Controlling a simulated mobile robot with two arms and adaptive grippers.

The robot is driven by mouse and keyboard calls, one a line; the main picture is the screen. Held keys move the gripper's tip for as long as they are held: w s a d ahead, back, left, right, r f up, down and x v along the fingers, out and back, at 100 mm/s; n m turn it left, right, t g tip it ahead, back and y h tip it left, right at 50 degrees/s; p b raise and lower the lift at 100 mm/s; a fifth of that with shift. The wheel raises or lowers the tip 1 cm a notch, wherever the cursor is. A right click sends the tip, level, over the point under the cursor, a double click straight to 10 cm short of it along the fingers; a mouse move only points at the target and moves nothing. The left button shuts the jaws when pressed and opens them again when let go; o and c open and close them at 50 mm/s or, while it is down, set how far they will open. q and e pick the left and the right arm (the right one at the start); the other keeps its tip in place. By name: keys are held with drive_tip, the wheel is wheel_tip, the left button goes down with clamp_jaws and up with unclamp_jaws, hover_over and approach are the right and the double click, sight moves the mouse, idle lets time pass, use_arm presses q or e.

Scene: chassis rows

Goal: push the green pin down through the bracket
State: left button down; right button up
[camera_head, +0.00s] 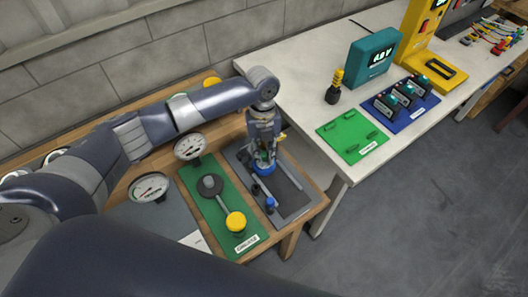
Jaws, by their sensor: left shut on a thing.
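My left gripper (264,147) points down over the dark grey board (297,199) on the wooden bench. It is shut on a small green part (263,156), which looks like the green pin; the fingers hide most of it. A blue round piece (264,170) sits directly below the fingertips. I cannot make out the bracket clearly, nor how deep the pin sits. My right gripper is not in view.
A blue-topped part (270,204) stands on the same board. Left of it, a green mat (218,220) carries a yellow knob (236,221) and a dark disc. Gauges (190,146) stand behind. The white table (300,75) at right holds a green mat and a blue mat.

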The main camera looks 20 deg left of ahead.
use_arm(q)
drive_tip(key=c, duration=1.4)
unclamp_jaws()
drive_tip(key=shift+f, duration=0.1)
drive_tip(key=r, duration=0.4)
drive_tip(key=w+r, duration=0.1)
drive_tip(key=r, duration=0.7)
drive_tip(key=shift+w+a, duration=0.25)
drive_tip(key=shift+a, duration=0.1)
